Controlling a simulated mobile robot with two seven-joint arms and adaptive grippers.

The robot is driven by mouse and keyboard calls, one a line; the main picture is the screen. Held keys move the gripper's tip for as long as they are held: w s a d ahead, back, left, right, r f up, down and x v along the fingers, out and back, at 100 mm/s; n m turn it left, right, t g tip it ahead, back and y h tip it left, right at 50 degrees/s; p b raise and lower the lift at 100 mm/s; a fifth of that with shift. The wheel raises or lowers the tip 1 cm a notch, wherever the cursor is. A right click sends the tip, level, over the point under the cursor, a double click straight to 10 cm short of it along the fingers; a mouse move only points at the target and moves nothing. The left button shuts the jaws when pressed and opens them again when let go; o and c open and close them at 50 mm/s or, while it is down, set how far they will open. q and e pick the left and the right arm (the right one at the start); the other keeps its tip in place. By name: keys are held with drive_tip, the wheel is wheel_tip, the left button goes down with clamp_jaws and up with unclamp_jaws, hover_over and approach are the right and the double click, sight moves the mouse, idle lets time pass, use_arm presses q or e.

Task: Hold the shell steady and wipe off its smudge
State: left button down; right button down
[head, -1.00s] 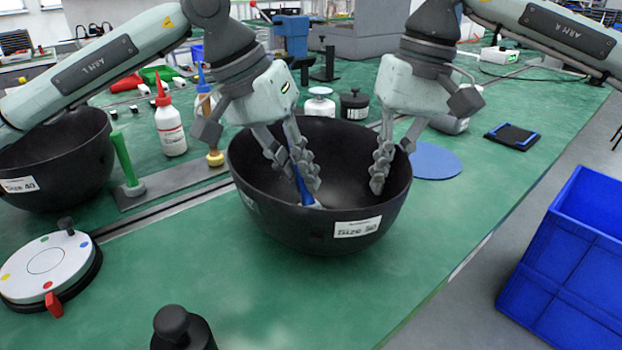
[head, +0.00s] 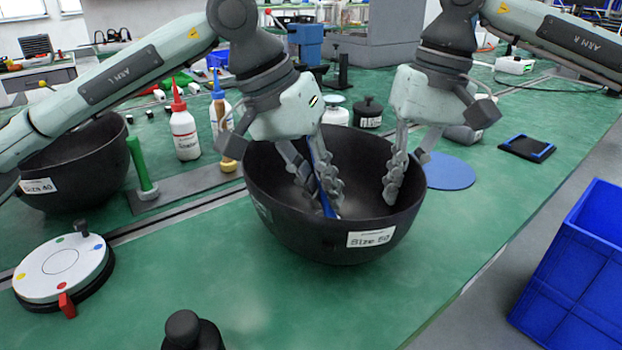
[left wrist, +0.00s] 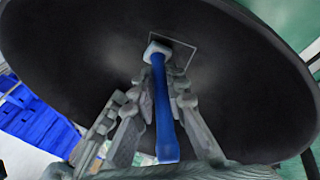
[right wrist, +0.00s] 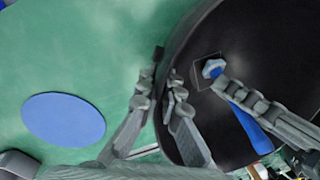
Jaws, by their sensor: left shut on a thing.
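The shell (head: 300,235) is a black bowl labelled "Size 50", open side up on the green bench. My left gripper (head: 328,185) is inside it, shut on a blue-handled wiper. In the left wrist view the blue handle (left wrist: 163,110) ends in a pale head, at a thin square outline (left wrist: 190,48) on the inner wall. Contact there cannot be told. A smudge is not clearly visible. My right gripper (right wrist: 161,78) straddles the shell's right rim, one finger inside and one outside. Whether it pinches the wall cannot be told.
A second black shell (head: 85,165) labelled "Size 40" stands at left, near a green-handled tool (head: 140,165) and bottles (head: 184,135). A white dial (head: 60,268) and a black knob (head: 190,332) are in front. A blue disc (head: 447,172) lies right; a blue crate (head: 580,270) stands beyond the bench.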

use_arm(q)
drive_tip(key=shift+s+d, duration=0.85)
drive_tip(key=shift+s, duration=0.15)
drive_tip(key=shift+r, duration=0.15)
wheel_tip(320, 180, up, 8)
use_arm(e)
drive_tip(key=c, duration=1.7)
unclamp_jaws()
drive_tip(key=shift+o, duration=0.3)
drive_tip(key=shift+r, duration=0.1)
